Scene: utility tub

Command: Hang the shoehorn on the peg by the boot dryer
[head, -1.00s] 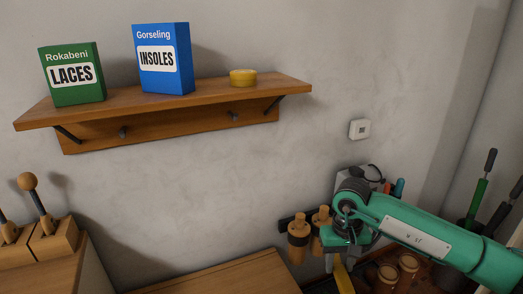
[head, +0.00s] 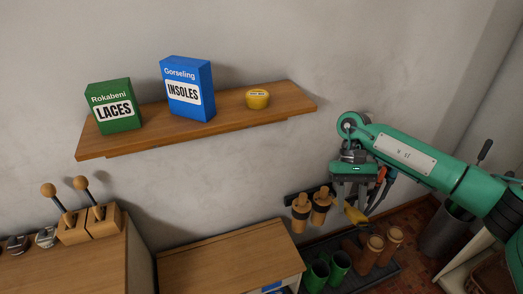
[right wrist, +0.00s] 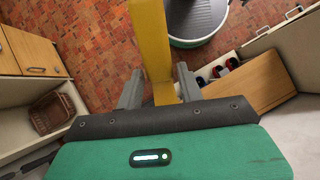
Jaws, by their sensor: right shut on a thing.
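My right gripper (head: 354,203) is shut on the yellow shoehorn (head: 354,214), of which only a short end shows below the fingers in the head view. In the right wrist view the shoehorn (right wrist: 152,42) runs up out of the frame from between the two grey fingers (right wrist: 158,92). The gripper is high in front of the wall, above the boots. A grey device with red and blue parts (head: 382,176) is largely hidden behind my right arm; I cannot tell whether it is the boot dryer. No free peg shows clearly. My left gripper is out of view.
A wall shelf (head: 215,117) holds a green box (head: 113,107), a blue box (head: 187,90) and a yellow tin (head: 258,99). Wooden-handled items (head: 300,212) hang on a dark rail. Green boots (head: 338,265) and brown boots (head: 385,247) stand below. A wooden cabinet top (head: 225,258) is clear.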

